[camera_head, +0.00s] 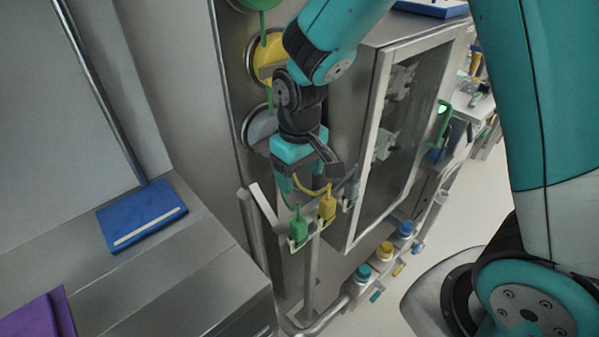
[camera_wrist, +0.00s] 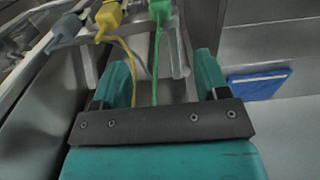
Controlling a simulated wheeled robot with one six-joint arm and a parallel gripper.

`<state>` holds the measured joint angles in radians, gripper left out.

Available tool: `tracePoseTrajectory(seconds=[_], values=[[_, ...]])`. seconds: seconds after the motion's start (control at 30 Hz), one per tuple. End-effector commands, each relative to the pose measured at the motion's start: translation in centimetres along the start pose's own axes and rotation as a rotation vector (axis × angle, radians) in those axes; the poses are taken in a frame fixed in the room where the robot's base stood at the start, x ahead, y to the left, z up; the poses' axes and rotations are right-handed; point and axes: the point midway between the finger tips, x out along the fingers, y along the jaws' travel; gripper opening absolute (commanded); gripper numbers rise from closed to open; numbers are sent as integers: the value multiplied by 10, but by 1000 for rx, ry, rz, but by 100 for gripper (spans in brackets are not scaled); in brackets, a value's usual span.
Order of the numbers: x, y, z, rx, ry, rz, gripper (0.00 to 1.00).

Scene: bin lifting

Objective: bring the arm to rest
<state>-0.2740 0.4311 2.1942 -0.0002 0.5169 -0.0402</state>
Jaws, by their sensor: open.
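My gripper (camera_head: 308,180) is teal with a dark wrist and hangs pointing down in the middle of the head view. In the wrist view my gripper (camera_wrist: 163,72) has its two teal fingers spread, with nothing clasped between them. A green handle (camera_head: 298,230), a yellow handle (camera_head: 327,207) and a grey one (camera_head: 351,190) sit on a rail just below it. The wrist view also shows the green (camera_wrist: 160,10), yellow (camera_wrist: 108,16) and grey (camera_wrist: 68,26) handles beyond the fingers. The yellow and green cords run behind the gripper bar.
A steel cabinet with a glass door (camera_head: 390,130) stands close on the right. A steel counter (camera_head: 170,270) on the left bears a blue flat box (camera_head: 142,214) and a purple item (camera_head: 45,315). Coloured valve knobs (camera_head: 384,251) sit low by the floor. Open floor (camera_head: 440,245) lies right.

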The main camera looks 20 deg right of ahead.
Motion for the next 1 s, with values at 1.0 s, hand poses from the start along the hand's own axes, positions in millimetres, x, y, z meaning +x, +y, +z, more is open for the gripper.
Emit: tracePoseTrajectory(seconds=[1.0], values=[[-140, -99, 154, -294, 164, -323, 68]])
